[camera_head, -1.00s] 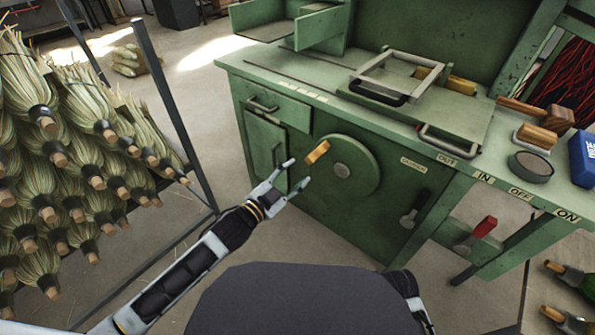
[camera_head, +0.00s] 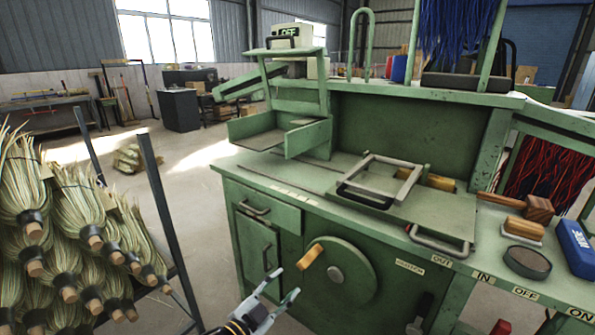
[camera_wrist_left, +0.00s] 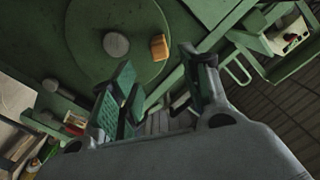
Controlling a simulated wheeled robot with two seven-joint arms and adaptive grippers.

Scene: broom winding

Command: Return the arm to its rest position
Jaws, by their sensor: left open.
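My left gripper (camera_head: 283,286) is open and empty in the head view, low in front of the green machine bench (camera_head: 310,222). Its fingers also show in the left wrist view (camera_wrist_left: 160,88), spread apart with nothing between them. A round green wheel (camera_head: 352,262) with an orange-brown handle (camera_head: 309,257) is on the bench front, just beyond the gripper. The gripper is apart from the handle in the head view. The wheel (camera_wrist_left: 75,45) and its handle (camera_wrist_left: 159,47) also show in the left wrist view. My right gripper is not in view.
A rack of straw brooms (camera_head: 70,235) with a dark metal post (camera_head: 166,215) stands at the left. A metal frame (camera_head: 385,185), a wooden brush (camera_head: 524,229) and a blue box (camera_head: 576,246) are on the bench top. Open floor lies between rack and bench.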

